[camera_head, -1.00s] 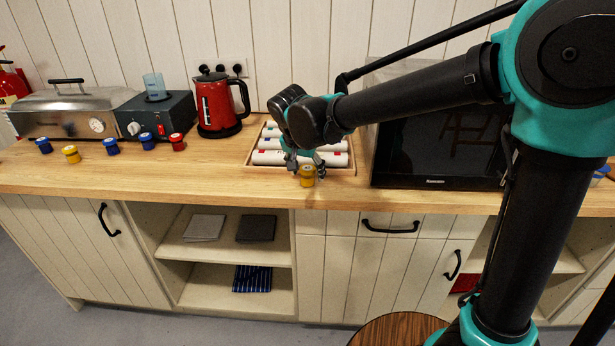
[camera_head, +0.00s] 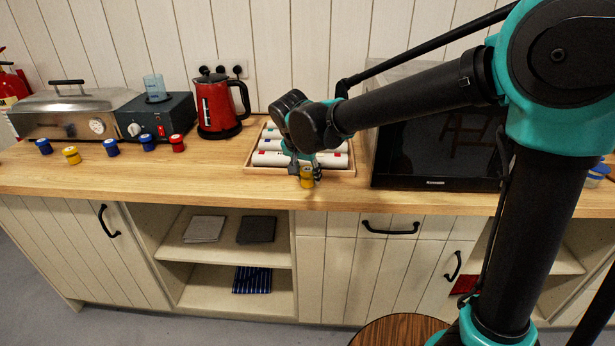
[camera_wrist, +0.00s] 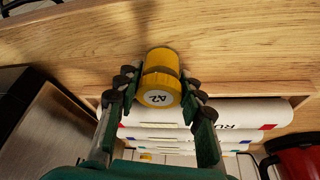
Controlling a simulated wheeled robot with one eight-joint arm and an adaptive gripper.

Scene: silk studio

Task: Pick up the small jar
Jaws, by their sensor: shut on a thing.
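The small jar (camera_head: 307,178) is yellow and stands at the counter's front part, just before the wooden tray. I cannot tell whether the jar's base touches the counter.
A wooden tray (camera_head: 346,171) with white rolls lies right behind the jar. Several blue, yellow and red jars (camera_head: 111,147) stand to the left. A red kettle (camera_head: 213,107) is behind left, a dark-fronted box (camera_head: 432,184) at right. The counter (camera_head: 200,175) left of the jar is clear.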

